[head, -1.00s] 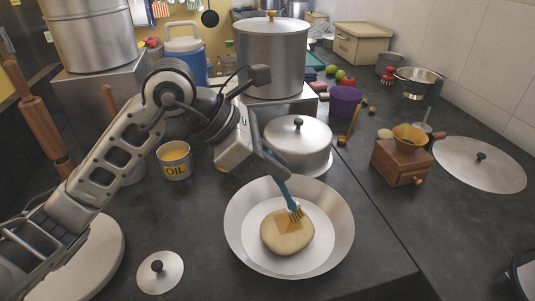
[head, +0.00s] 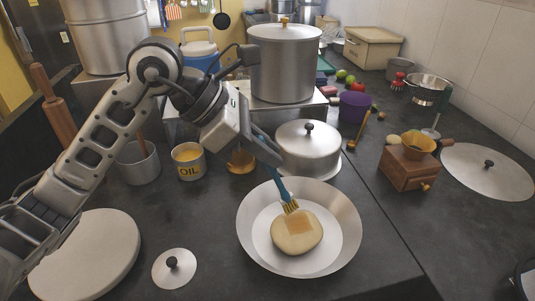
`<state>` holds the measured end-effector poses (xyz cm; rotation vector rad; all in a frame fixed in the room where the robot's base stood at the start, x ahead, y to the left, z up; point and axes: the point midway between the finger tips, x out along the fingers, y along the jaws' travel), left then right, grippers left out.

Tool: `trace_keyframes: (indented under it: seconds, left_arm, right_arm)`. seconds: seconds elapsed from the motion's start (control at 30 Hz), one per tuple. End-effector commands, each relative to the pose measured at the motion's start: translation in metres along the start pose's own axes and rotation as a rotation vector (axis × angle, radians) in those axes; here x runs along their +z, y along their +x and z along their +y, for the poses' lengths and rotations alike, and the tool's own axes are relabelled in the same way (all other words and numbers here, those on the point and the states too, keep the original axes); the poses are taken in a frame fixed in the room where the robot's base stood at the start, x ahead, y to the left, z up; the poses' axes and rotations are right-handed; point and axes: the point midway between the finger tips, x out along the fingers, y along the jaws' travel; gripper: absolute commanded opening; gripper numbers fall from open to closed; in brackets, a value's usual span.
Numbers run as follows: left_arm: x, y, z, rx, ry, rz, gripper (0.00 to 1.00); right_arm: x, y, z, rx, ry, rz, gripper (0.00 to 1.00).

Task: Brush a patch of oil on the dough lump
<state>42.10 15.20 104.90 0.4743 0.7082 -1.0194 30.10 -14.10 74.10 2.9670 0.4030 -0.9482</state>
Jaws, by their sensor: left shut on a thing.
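The pale dough lump (head: 291,241) lies in a wide shallow steel pan (head: 345,232) in the head view. A darker tan square patch (head: 299,226) shows on its top. My left gripper (head: 274,164) is shut on the blue handle of a brush (head: 283,188), above the back of the pan. The brush points down, and its yellowish bristles (head: 290,206) are at the dough's back edge; I cannot tell whether they touch it. The steel can marked OIL (head: 188,165) stands left of the gripper with yellow oil inside. My right gripper is not in view.
A lidded steel pot (head: 308,153) stands just behind the pan. A small knobbed lid (head: 174,269) and a round pale board (head: 90,250) lie at the left. A wooden grinder (head: 405,172) stands right; the counter between it and the pan is clear.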

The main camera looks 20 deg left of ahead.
Motion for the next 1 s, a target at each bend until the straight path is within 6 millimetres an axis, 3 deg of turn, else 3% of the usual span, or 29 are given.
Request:
trace_keyframes:
  seconds: [0.4, 1.0]
  left_arm:
    - [0.025, -0.03, 0.002, 0.005, -0.003, 0.0, 0.0]
    - [0.026, -0.031, 0.002, 0.005, -0.004, 0.0, 0.0]
  right_arm:
    - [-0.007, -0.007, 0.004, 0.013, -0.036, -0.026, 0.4]
    - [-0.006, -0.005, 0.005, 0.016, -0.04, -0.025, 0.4]
